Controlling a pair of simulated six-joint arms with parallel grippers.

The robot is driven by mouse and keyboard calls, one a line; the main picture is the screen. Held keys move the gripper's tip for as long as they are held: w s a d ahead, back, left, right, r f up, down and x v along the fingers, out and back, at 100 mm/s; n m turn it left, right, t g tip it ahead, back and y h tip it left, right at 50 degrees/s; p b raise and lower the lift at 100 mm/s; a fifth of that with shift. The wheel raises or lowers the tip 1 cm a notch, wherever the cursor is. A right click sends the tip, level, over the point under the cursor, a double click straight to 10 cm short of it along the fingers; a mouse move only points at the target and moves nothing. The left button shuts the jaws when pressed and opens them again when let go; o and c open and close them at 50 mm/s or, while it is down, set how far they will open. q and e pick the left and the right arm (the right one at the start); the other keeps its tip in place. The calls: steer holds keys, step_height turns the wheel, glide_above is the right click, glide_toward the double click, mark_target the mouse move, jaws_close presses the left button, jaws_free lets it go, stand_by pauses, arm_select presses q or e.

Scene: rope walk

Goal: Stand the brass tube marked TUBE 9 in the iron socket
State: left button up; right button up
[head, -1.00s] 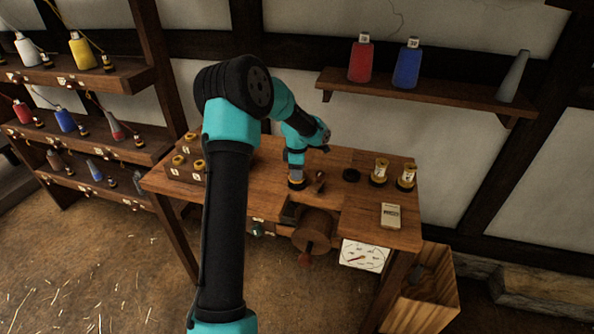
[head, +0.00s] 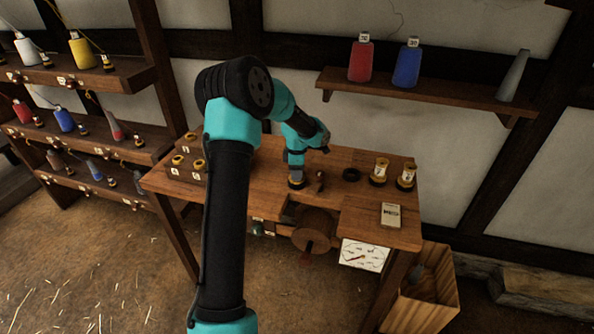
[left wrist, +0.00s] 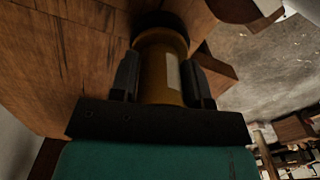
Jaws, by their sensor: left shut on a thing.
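The tube carries a pale label strip, too dark and oblique to read. Its far end meets a dark round part (left wrist: 160,22) at the bench top; I cannot tell whether this is the tube's own foot or a socket. A dark ring (head: 352,174), perhaps the iron socket, lies on the bench to the right of my gripper. My right gripper is out of view.
A rack of brass tubes (head: 186,174) stands at the left.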

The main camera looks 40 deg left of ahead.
arm_select(q)
steer(key=shift+f, duration=0.3)
steer(key=o, duration=0.8)
steer(key=shift+r, duration=5.5)
steer(key=shift+d+f, duration=0.1)
